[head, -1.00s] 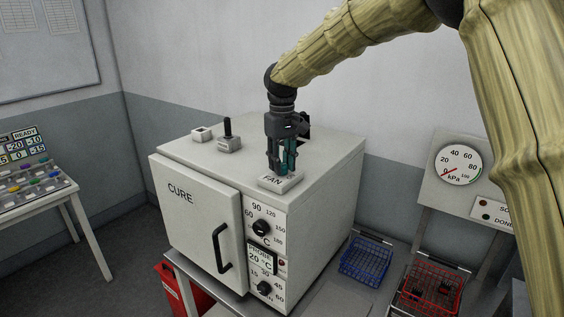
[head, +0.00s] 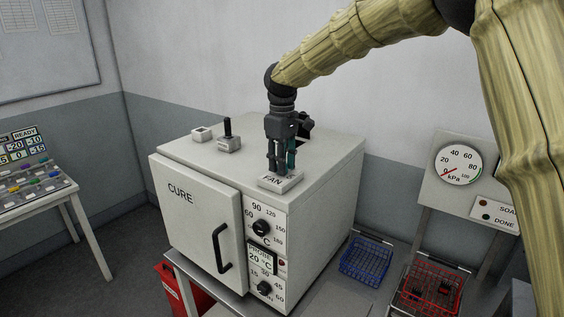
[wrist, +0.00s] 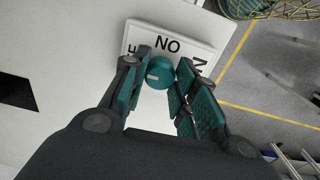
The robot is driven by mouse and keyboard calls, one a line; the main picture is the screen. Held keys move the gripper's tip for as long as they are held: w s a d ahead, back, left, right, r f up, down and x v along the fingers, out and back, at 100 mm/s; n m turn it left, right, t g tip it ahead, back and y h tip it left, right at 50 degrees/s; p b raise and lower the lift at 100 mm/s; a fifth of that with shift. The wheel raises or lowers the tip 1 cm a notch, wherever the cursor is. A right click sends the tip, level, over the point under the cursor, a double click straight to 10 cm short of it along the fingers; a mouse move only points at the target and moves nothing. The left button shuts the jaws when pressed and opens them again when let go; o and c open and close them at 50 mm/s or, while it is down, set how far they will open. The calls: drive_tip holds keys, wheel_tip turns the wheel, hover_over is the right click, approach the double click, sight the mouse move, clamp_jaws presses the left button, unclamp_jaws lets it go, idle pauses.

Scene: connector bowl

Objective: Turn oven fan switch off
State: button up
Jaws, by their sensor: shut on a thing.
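The fan switch block (head: 294,181) is a pale box marked FAN on top of the oven, near its front right corner. My gripper (head: 281,168) points straight down over it. In the wrist view my gripper (wrist: 160,85) has its teal-padded fingers on both sides of a round teal switch tip (wrist: 159,73) and is shut on it. The switch plate (wrist: 197,45) carries the letters NO, with other letters partly hidden by the fingers. In the head view the fingers hide the switch lever, so its tilt cannot be told.
The white CURE oven (head: 185,220) has a door handle and dials on its front. A black-handled lever (head: 228,135) and a small pale block (head: 202,134) stand on its top left. Blue (head: 366,260) and red (head: 432,287) wire baskets are at the right.

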drive_tip(key=shift+s+f, duration=0.1)
drive_tip(key=shift+f, duration=0.05)
drive_tip(key=o, duration=1)
wheel_tip(320, 180, up, 12)
drive_tip(key=shift+r, duration=0.1)
